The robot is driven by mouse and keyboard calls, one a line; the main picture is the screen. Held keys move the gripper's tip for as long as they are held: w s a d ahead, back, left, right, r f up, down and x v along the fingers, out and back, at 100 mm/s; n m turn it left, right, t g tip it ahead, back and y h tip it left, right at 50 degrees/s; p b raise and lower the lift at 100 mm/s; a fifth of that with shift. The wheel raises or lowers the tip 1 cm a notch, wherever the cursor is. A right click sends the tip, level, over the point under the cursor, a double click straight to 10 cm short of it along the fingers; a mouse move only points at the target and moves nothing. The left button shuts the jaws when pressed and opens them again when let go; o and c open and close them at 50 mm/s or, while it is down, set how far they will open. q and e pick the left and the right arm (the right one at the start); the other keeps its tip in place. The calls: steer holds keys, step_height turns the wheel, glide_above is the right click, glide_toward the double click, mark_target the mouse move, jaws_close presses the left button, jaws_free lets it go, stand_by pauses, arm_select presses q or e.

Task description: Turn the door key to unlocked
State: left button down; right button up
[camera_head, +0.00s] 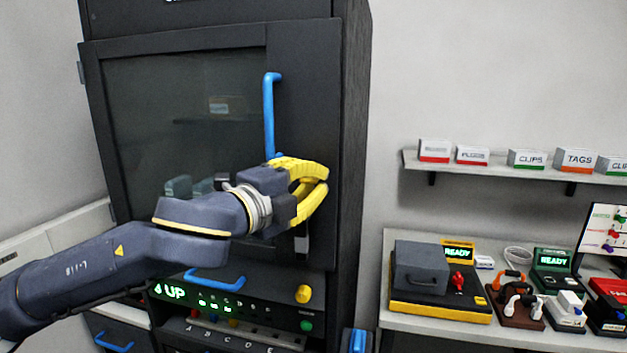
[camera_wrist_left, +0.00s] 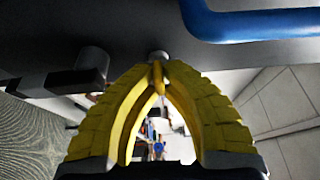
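The dark cabinet door (camera_head: 300,90) with a glass window is closed and has a blue vertical handle (camera_head: 269,115). My left gripper (camera_head: 323,183) is at the door's right side, just below the handle. In the left wrist view, its yellow fingers (camera_wrist_left: 159,72) come together at a small grey round lock (camera_wrist_left: 158,56) on the door. A narrow yellowish piece, which looks like the door key (camera_wrist_left: 158,80), sits between the fingertips. The fingers hide most of it, so I cannot tell its turn angle. The key is hidden in the head view. My right gripper is out of view.
A dark latch-like part (camera_head: 302,243) hangs just below my left gripper. A panel with a green "UP" display (camera_head: 172,292) and a yellow knob (camera_head: 303,293) is below the door. A bench (camera_head: 400,332) with several devices and a shelf (camera_head: 490,170) of boxes stand at the right.

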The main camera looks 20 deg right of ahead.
arm_select(q)
steer(key=c, duration=1.5)
jaws_free()
steer(key=v, duration=1.2)
